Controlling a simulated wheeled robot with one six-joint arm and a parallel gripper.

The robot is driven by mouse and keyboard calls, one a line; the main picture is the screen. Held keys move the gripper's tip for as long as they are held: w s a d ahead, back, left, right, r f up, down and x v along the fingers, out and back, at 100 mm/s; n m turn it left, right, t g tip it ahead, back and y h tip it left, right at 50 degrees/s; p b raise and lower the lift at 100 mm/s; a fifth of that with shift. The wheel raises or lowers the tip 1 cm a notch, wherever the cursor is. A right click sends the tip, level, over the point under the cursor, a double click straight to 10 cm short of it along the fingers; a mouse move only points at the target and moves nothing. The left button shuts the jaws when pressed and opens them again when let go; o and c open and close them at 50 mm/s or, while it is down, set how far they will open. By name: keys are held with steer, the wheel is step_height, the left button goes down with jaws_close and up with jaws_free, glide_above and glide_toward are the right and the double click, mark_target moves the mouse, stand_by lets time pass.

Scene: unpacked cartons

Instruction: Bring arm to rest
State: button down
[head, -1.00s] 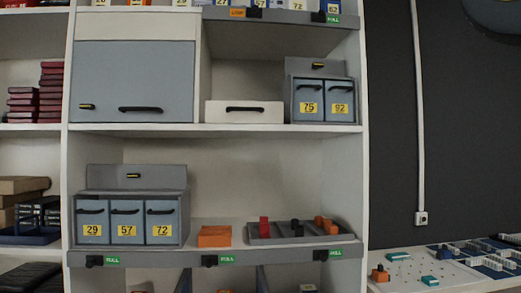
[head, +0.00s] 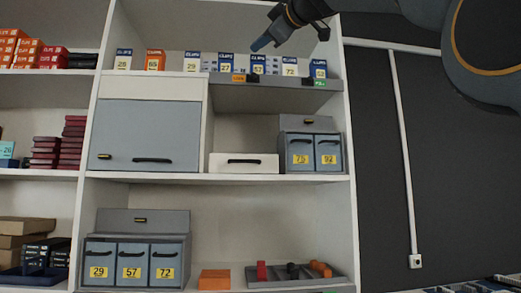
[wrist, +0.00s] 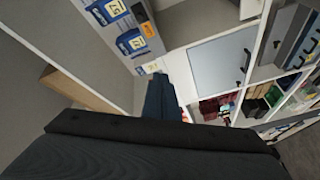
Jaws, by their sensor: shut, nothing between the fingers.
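My gripper (head: 260,44) shows at the top of the head view, with dark blue fingers pointing down and left. It is shut and empty. It appears in front of the top shelf, close in the picture to the small clips boxes; I cannot tell how far in front it is. My arm comes in from the upper right. In the wrist view the blue fingers (wrist: 160,98) stick up past the dark gripper body, with the shelf unit tilted behind them.
Clips boxes (head: 190,62) stand on the top shelf. A grey cabinet (head: 150,133) and drawers marked 75 and 92 (head: 313,152) are below. Lower are drawers 29, 57 and 72 (head: 133,262), an orange box (head: 214,279) and a grey tray (head: 290,281).

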steer(key=w+d+f+m+g+h, duration=0.1)
steer(key=w+d+f+m+h, duration=0.2)
steer(key=f, duration=0.9)
steer(key=w+d+f+m+g+h, duration=0.15)
steer(key=w+f, duration=0.35)
steer(key=f, duration=0.7)
steer(key=w+d+f+m+g+h, duration=0.15)
steer(key=w+f+m, duration=0.25)
steer(key=f, duration=0.7)
steer(key=s+d+f+m+g+h, duration=0.1)
steer(key=d+f, duration=0.1)
steer(key=f, duration=0.7)
steer(key=s+d+f+m+g, duration=0.1)
steer(key=d+f+m+g, duration=0.1)
steer(key=f, duration=0.6)
steer(key=s+d+f+m+g+h, duration=0.1)
steer(key=s+d+f, duration=0.15)
steer(key=f, duration=0.55)
steer(key=s+d+f+m+g, duration=0.1)
steer(key=s+f, duration=0.3)
steer(key=f, duration=0.4)
steer(key=s+d+f+m+g+h, duration=0.1)
steer(key=s+d+f+m+g, duration=0.1)
steer(key=s+f, duration=0.9)
steer(key=s+d+f+m+g+h, duration=0.1)
steer(key=s+d+f+m+g, duration=0.2)
steer(key=s+f, duration=0.9)
steer(key=s+d+g, duration=0.1)
steer(key=s, duration=0.3)
steer(key=shift+f, duration=0.3)
